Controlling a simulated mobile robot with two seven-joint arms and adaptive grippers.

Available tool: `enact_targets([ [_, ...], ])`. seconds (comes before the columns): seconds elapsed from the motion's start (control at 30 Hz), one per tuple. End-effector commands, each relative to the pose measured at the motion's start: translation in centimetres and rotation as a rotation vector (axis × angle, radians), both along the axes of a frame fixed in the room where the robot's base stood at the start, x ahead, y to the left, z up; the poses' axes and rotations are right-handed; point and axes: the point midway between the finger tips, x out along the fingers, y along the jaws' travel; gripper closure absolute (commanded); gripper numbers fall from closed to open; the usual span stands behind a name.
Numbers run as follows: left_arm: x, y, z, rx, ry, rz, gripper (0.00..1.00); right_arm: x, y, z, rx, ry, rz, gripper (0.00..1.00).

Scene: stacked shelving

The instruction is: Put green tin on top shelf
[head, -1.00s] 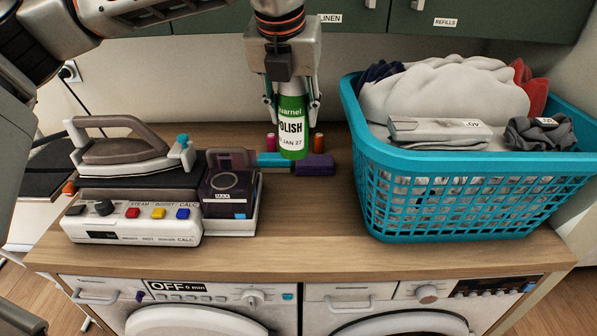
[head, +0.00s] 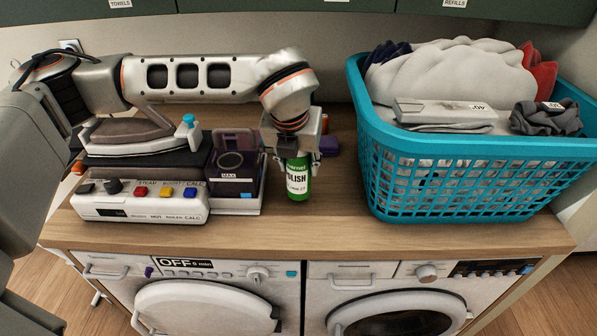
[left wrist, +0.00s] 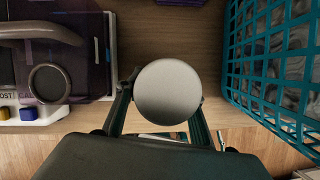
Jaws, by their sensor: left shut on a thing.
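The green tin (head: 298,182) is a small upright can with a white label reading "POLISH". My left gripper (head: 294,157) is shut around its upper part, from above. The tin is over the counter between the iron station and the laundry basket; I cannot tell whether its base touches the wood. In the left wrist view, the tin's pale round top (left wrist: 168,98) sits between the fingers of the left gripper (left wrist: 166,112) and hides what lies below it. The right gripper is not in view. No top shelf can be made out clearly; dark green cabinet fronts (head: 290,8) show at the top edge.
A teal laundry basket (head: 460,180) full of cloth stands right of the tin. The iron station (head: 140,205) and a dark lidded box (head: 235,175) stand left. A purple block (head: 328,146) lies behind. The counter front (head: 330,232) is bare, above two front-loading machines.

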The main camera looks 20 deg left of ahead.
Motion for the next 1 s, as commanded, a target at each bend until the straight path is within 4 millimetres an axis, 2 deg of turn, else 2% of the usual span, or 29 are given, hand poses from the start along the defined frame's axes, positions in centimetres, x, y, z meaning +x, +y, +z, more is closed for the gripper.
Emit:
enact_targets([
  [0.1,0.0,0.0,-1.9,0.001,0.003,-0.001,0.92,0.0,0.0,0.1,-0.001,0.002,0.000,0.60],
  [0.2,0.0,0.0,-2.7,0.000,0.001,0.000,0.92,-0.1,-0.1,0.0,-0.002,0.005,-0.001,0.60],
  [0.57,0.0,0.0,-3.1,0.000,0.000,0.000,0.92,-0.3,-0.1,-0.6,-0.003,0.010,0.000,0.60],
  [0.6,0.0,0.0,-3.1,0.000,0.002,0.000,0.57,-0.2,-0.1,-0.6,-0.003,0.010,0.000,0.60],
  [0.67,0.0,0.0,-3.0,0.000,0.002,0.000,0.46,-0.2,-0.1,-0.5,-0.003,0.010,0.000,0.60],
  [1.0,0.0,0.0,-2.9,0.000,0.001,0.000,0.46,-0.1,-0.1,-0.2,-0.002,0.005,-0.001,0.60],
])
